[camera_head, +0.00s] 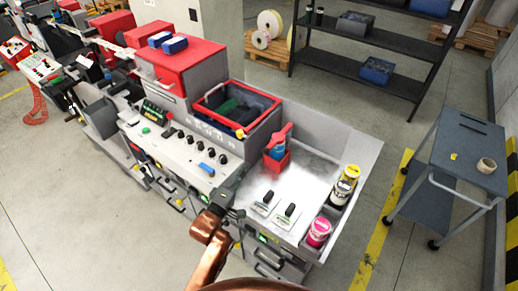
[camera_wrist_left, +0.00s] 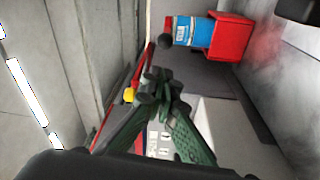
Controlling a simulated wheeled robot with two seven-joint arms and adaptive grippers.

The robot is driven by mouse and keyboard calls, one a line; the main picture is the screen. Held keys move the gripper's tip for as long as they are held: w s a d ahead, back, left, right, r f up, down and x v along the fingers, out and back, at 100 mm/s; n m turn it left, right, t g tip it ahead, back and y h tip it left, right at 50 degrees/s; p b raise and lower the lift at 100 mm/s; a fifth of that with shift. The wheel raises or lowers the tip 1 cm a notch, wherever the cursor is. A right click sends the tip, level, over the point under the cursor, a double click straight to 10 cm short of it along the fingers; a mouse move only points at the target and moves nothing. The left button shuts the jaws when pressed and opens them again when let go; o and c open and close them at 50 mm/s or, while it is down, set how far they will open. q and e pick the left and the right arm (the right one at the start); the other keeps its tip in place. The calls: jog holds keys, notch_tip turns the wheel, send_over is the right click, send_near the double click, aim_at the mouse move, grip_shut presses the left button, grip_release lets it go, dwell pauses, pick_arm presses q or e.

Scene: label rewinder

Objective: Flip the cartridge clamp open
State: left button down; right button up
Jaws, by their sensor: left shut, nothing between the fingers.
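The cartridge clamp appears as a red holder (camera_head: 275,162) around a blue cartridge (camera_head: 277,151), with a red lever (camera_head: 282,134) slanting up at its top. It stands on the metal worktop beside the red-rimmed bin. In the left wrist view, the red holder (camera_wrist_left: 231,36) and blue cartridge (camera_wrist_left: 190,31) lie near the top, with a small red part at the cartridge's end. Whether the clamp is latched is unclear. My left gripper (camera_head: 238,184) is shut and empty, left of and below the clamp and apart from it. Its fingertips show in the wrist view (camera_wrist_left: 162,88). My right gripper is out of view.
The red-rimmed bin (camera_head: 237,106) stands left of the clamp. The control panel (camera_head: 185,138) with knobs is at left. Two black handles (camera_head: 269,196) are on the worktop near the gripper.

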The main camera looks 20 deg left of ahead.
pick_arm(q)
jog(key=x, duration=1)
jog(key=shift+f+p, duration=0.15)
jog(key=shift+p, duration=0.3)
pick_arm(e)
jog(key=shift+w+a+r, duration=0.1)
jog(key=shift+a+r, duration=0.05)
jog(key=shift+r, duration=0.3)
pick_arm(q)
jog(key=shift+w, duration=0.15)
